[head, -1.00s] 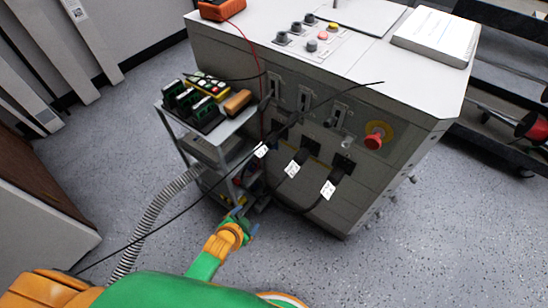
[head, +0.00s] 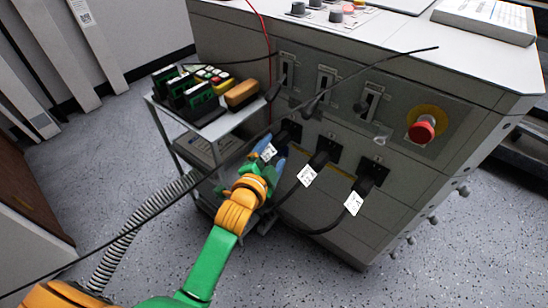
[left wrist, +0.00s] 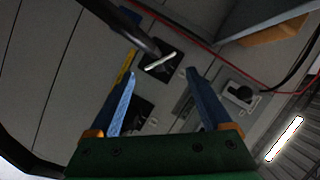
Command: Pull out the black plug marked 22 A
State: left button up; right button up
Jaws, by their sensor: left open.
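Three black plugs with white tags sit in a row in the cabinet front in the head view: a left one (head: 290,133), a middle one (head: 318,160) and a right one (head: 368,180). The tag markings are too small to read, so I cannot tell which is 22 A. My left gripper (head: 268,164) is open beside the left plug's tag and partly covers the area below it. In the left wrist view its blue fingers (left wrist: 160,74) are apart with nothing between them. A black plug with its cable (left wrist: 135,32) and an edge-on white tag lies beyond the fingertips. My right gripper is not in view.
The grey cabinet (head: 330,230) carries switches and a red emergency button (head: 422,130). A small cart (head: 215,128) with green-and-black devices stands close at the left. A thin black cable crosses in front of the cabinet. Floor at lower right is clear.

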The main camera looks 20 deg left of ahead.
aim_at(278, 147)
pick_arm(q)
jog(key=b+x, duration=0.2)
jog(key=x, duration=0.2)
jog(key=shift+w+f, duration=0.2)
jog(key=shift+w, duration=0.6)
grip_shut()
jog(key=shift+r, duration=0.15)
jog(key=shift+p, duration=0.45)
jog(key=shift+n+h+p, duration=0.3)
jog(key=shift+n+p, duration=0.2)
jog(key=shift+p, duration=0.15)
jog(key=shift+a+r+n+g+h+p, duration=0.1)
jog(key=shift+n+g+h+p, duration=0.25)
jog(key=shift+n+p, duration=0.45)
jog(key=shift+a+r+n+g+h+p, duration=0.1)
jog(key=shift+n+g+h+p, duration=0.3)
jog(key=shift+p, duration=0.55)
jog(key=c, duration=0.6)
grip_release()
jog(key=shift+f, duration=0.1)
grip_shut()
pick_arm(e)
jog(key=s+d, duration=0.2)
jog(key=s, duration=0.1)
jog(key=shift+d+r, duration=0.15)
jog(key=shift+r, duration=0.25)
